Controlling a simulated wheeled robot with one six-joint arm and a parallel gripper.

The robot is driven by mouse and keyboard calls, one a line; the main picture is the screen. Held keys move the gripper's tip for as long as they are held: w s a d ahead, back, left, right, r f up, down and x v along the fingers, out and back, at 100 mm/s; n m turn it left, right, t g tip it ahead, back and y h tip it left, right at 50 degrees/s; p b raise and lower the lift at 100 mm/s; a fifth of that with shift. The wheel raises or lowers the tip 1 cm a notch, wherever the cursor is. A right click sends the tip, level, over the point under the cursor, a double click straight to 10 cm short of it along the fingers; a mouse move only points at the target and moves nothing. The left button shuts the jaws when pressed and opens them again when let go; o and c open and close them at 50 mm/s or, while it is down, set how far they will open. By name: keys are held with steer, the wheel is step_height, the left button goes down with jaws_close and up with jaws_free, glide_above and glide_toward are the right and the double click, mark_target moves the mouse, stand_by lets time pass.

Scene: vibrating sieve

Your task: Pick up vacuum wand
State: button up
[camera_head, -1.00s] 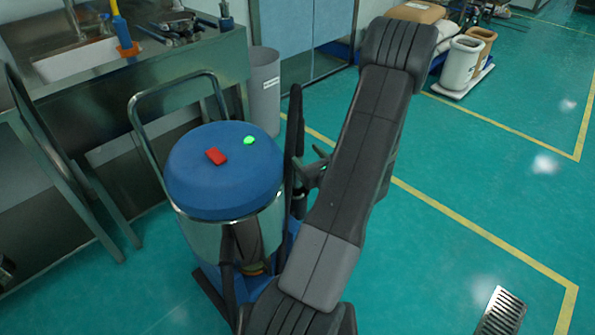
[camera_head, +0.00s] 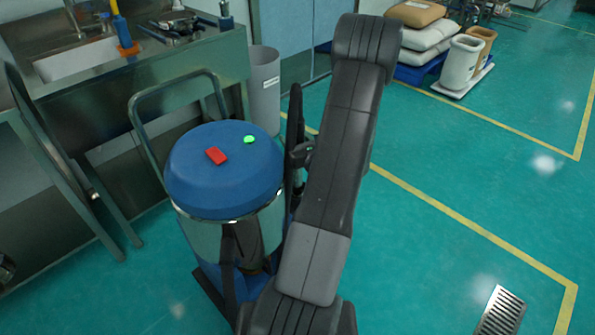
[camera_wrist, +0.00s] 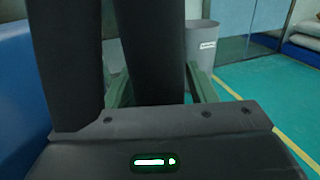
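The vacuum is a drum with a blue lid (camera_head: 225,178) and red and green buttons, standing left of my arm in the head view. The vacuum wand is a thin black upright tube (camera_head: 296,112) at the drum's right side. My gripper (camera_head: 300,157) is at the wand, partly hidden by my arm. Another black upright part (camera_wrist: 70,65) is close at left.
The vacuum's metal push handle (camera_head: 140,130) rises behind the drum. A steel sink bench (camera_head: 130,75) stands behind at left, and a grey bin (camera_head: 264,90) is behind the wand. Sacks (camera_head: 425,38) lie at the back right. The green floor (camera_head: 460,160) at right is clear.

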steer(key=c, duration=0.7)
steer(key=shift+c, duration=0.2)
steer(key=shift+r, duration=0.1)
